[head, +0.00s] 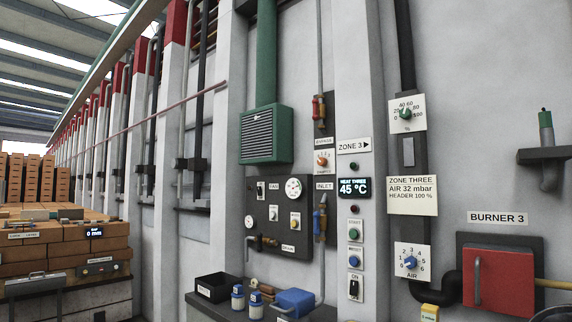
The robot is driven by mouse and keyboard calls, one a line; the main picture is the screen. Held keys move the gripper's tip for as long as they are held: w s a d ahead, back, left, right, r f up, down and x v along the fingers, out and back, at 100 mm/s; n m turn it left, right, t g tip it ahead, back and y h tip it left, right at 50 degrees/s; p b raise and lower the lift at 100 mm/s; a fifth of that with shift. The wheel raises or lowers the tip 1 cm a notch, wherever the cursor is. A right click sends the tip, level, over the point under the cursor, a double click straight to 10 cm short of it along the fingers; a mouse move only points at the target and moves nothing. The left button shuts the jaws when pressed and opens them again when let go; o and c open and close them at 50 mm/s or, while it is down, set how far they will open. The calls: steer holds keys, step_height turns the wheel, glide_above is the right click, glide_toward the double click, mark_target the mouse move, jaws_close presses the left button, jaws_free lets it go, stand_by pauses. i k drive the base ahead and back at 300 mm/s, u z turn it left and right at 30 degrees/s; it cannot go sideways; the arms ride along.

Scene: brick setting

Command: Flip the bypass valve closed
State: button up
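A small valve with a red handle and brass-coloured body (319,111) sits on a thin grey vertical pipe on the wall, right of the green vent box. A small label (323,143) just below it seems to read BYPASS. The red handle appears upright, in line with the pipe, though it is small in view. Lower on the same run is a blue-handled valve (320,220) under a label reading INLET (324,186). My gripper is not in view.
A green vent box (266,135) and a dark gauge panel (265,215) are left of the valves. A column of buttons and a display (354,188) is to the right. A dark shelf (215,308) with a bin, jars and a blue box juts out below.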

mark_target(316, 117)
steer(key=u, duration=0.35)
steer(key=i, duration=0.8)
steer(key=u, duration=0.55)
steer(key=i, duration=1.1)
steer(key=z, duration=0.35)
